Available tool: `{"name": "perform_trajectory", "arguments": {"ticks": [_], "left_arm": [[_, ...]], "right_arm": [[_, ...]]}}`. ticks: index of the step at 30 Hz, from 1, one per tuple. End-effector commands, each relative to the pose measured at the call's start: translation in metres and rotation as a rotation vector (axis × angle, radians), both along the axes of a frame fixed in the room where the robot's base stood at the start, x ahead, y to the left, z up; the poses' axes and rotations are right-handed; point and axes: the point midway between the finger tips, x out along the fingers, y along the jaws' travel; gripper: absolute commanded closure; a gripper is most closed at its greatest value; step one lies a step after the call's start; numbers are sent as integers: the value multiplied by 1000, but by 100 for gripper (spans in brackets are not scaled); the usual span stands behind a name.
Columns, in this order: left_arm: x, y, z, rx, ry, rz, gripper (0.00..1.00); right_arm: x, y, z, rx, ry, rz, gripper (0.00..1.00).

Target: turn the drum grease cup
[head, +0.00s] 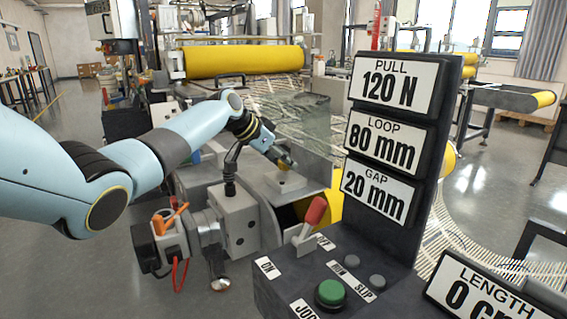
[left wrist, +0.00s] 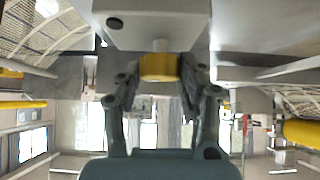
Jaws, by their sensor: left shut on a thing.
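The drum grease cup shows as a yellow cylinder (left wrist: 160,68) under a grey block (left wrist: 158,25) in the left wrist view, which looks upside down. My left gripper (left wrist: 160,82) has one finger on each side of it and is shut on it. In the head view my left gripper (head: 285,161) reaches down from the left onto the grey metal block (head: 287,182) on the machine. There the fingers hide most of the cup. My right gripper is in neither view.
A console stands at front right with a red-knobbed lever (head: 315,212), a green button (head: 330,292) and a sign panel (head: 393,88). A clear guard (head: 300,118) stands behind the gripper. A yellow roller (head: 243,61) and pale mesh lie beyond. Open floor is at left.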

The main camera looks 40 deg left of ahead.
Motion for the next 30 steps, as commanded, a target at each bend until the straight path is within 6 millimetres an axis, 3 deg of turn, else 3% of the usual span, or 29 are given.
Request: {"name": "perform_trajectory", "arguments": {"ticks": [9,10,15,24,30], "left_arm": [[0,0,0,0,2,-1,93],[0,0,0,0,2,-1,60],[0,0,0,0,2,-1,38],[-1,1,1,1,1,1,38],[-19,10,20,6,-1,0,38]], "right_arm": [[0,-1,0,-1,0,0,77],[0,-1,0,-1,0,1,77],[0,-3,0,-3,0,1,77],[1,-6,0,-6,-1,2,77],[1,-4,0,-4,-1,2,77]]}}
